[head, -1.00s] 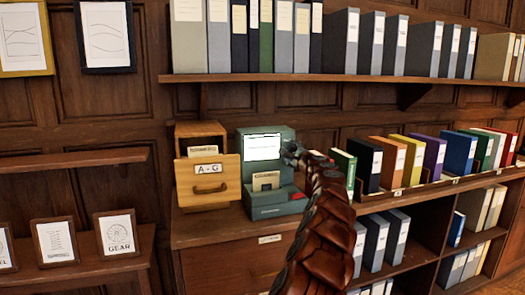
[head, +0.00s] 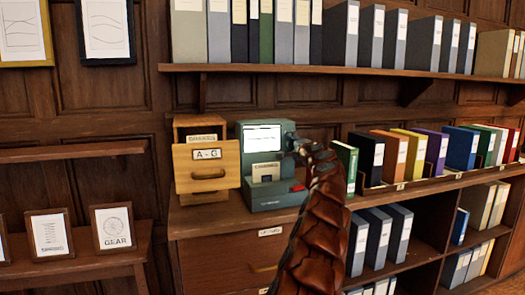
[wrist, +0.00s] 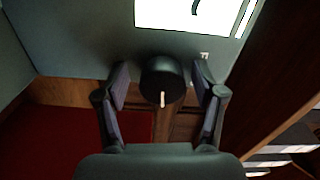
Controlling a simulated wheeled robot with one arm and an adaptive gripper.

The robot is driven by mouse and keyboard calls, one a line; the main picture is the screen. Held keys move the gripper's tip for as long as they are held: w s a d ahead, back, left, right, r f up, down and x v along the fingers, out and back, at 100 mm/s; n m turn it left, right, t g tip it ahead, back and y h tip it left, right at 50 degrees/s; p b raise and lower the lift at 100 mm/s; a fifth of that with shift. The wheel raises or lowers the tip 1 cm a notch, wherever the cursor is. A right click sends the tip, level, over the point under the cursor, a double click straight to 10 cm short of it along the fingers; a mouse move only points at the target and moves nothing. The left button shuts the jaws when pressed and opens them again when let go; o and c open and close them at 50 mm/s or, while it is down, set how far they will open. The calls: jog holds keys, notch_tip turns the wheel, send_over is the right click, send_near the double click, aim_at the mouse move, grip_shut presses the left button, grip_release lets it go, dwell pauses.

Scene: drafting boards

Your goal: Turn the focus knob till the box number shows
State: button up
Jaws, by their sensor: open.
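The teal microfilm reader (head: 248,196) stands on the wooden cabinet, its screen (head: 262,138) lit white with faint, unreadable dark lines. A small card (head: 266,172) sits in its front. In the wrist view the black round focus knob (wrist: 162,84) sticks out beside the reader's lit screen (wrist: 190,14), which shows part of a dark curve. The knob's pale pointer line points down in the picture. My gripper (wrist: 161,72) is open, one finger on each side of the knob, with a small gap on both sides. In the head view my gripper (head: 298,146) is at the reader's right side.
A wooden card box (head: 222,163) marked A-G stands close left of the reader. A red part (head: 298,187) is on the reader's base. Coloured binders (head: 372,160) stand to the right, and a shelf (head: 330,78) of binders runs above. Framed pictures (head: 114,228) stand at left.

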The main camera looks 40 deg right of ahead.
jog(key=shift+f+n+b, duration=0.1)
jog(key=shift+n+b, duration=0.2)
jog(key=shift+n, duration=0.2)
jog(key=shift+n+b, duration=0.8)
jog(key=shift+n, duration=0.6)
jog(key=n+b, duration=0.1)
jog(key=n, duration=0.2)
jog(key=shift+n, duration=0.3)
jog(key=shift+a+r+n, duration=0.1)
jog(key=shift+r+n, duration=0.1)
jog(key=shift+n, duration=0.4)
jog(key=c, duration=1.1)
jog(key=shift+c, duration=0.2)
